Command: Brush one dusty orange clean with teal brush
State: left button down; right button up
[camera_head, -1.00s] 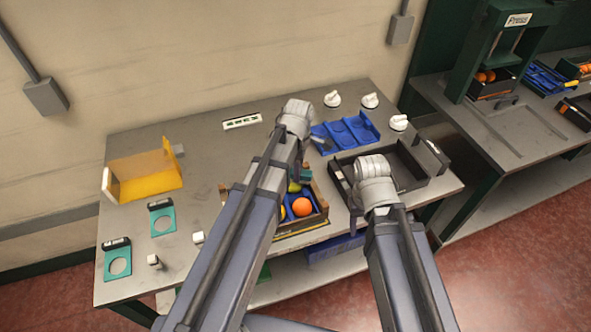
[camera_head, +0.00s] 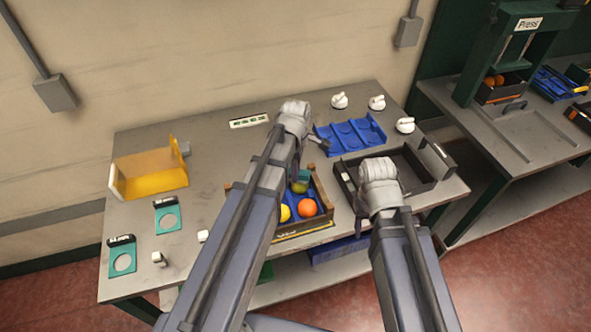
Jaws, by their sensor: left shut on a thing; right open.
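A wooden crate (camera_head: 325,200) with a blue insert stands at the table's front edge. In it lie a bright orange (camera_head: 307,207), a yellow fruit (camera_head: 285,213) partly behind my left arm, and a dull yellow-green fruit (camera_head: 300,187). A small teal piece, seemingly the teal brush (camera_head: 303,175), is just over the dull fruit; I cannot tell whether they touch. My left gripper is mostly hidden behind its own arm, shut on what seems to be the brush. My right gripper (camera_head: 359,218) is open, largely hidden below its wrist, between the crate and the dark tray.
A dark tray (camera_head: 440,176) is at the right of the table. The table's middle left is clear.

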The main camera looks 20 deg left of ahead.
pick_arm(q)
jog(key=shift+d, duration=0.55)
jog(key=shift+r, duration=0.1)
notch_tip(320, 180, up, 7)
jog(key=p, duration=0.7)
